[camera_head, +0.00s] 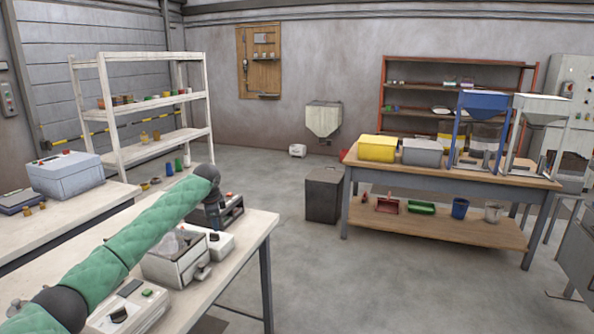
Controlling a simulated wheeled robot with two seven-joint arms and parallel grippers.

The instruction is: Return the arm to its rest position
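My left arm, in green padded sleeves with dark joints, comes in from the lower left and reaches over the near white-topped table (60,245). Its dark end, my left gripper (211,215), points down at the table's far right part, close to a dark device. The fingers are small and dark against that device, so I cannot tell whether they are open or shut, or whether they touch anything. My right gripper and arm are not in view.
A grey-white machine (175,262) and a white control box (125,308) stand on the near table. A workbench (450,178) with a yellow bin (377,148) and a blue hopper (484,102) stands right. A dark cabinet (323,197) stands beside it. Floor between the tables is clear.

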